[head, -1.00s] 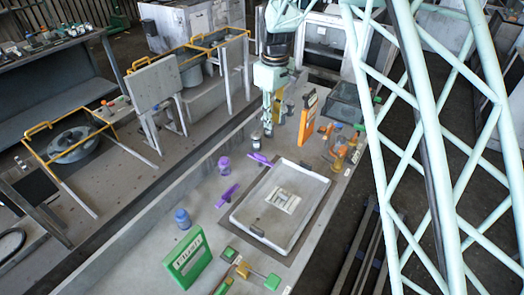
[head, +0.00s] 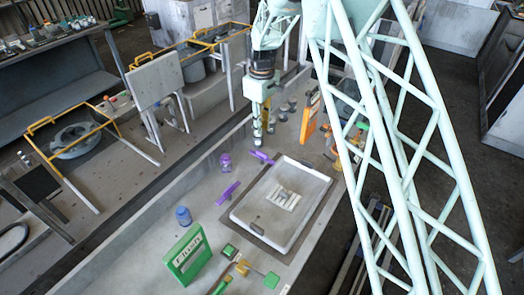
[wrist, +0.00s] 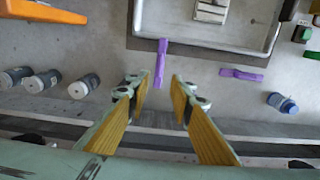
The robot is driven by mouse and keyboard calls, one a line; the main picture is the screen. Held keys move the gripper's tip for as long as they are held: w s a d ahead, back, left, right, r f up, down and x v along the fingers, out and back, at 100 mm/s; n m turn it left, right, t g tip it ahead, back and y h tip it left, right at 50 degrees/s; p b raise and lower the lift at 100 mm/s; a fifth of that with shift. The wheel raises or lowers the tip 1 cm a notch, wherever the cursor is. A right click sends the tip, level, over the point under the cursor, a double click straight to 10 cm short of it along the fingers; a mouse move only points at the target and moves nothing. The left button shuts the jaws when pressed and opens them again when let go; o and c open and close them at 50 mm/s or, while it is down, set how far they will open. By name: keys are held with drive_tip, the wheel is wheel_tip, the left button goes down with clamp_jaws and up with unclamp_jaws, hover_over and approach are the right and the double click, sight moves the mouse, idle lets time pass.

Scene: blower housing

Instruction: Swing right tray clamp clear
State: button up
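A white tray (head: 238,217) lies on the bench, with a pale slotted part (head: 285,196) in it. Two purple clamp handles are by its left side: the far one (head: 262,157) at the tray's far corner, the nearer one (head: 228,193) further down. In the wrist view the far handle (wrist: 160,62) lies just beyond the gap between my fingertips, and the other handle (wrist: 241,74) lies to the right. My gripper (wrist: 158,84) is open and empty, its yellow-padded fingers apart. In the head view my gripper (head: 258,141) hangs beyond the far handle. I cannot tell its exact height.
Several grey cylinders (wrist: 41,81) stand left of my fingers. An orange panel (head: 310,117) stands behind the tray.

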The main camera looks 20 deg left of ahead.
sight(262, 152)
drive_tip(key=shift+f+p, duration=0.45)
drive_tip(key=shift+f, duration=6.45)
drive_tip(key=shift+c, duration=0.5)
clamp_jaws()
